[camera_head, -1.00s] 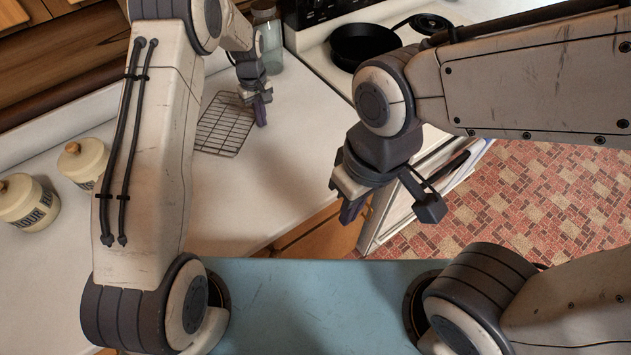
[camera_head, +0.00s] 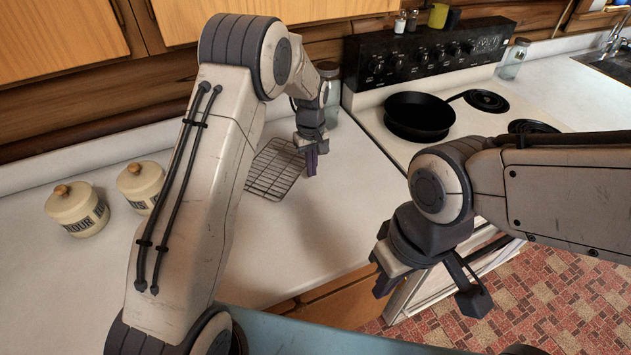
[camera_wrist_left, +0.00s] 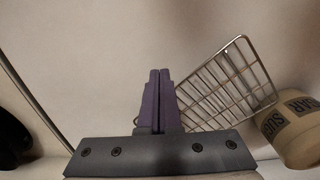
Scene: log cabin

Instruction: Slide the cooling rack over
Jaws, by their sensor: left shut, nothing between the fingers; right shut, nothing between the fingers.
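The cooling rack (camera_head: 271,172), a dark wire grid, lies on the white counter (camera_head: 345,200) left of the stove. It also shows in the left wrist view (camera_wrist_left: 228,84), to the right of the fingers. My left gripper (camera_head: 311,170) is shut and empty, with its fingers pointing down just beyond the rack's right side. In the left wrist view its purple fingers (camera_wrist_left: 157,100) are pressed together beside the rack's edge; I cannot tell whether they touch it. My right gripper (camera_head: 381,278) is shut and empty, in front of the stove, away from the rack.
Two cream canisters stand on the left counter, one marked flour (camera_head: 78,209) and a second (camera_head: 141,183) beside it. A glass jar (camera_head: 332,95) stands behind my left gripper. A black pan (camera_head: 418,117) sits on the stove. Counter in front of the rack is clear.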

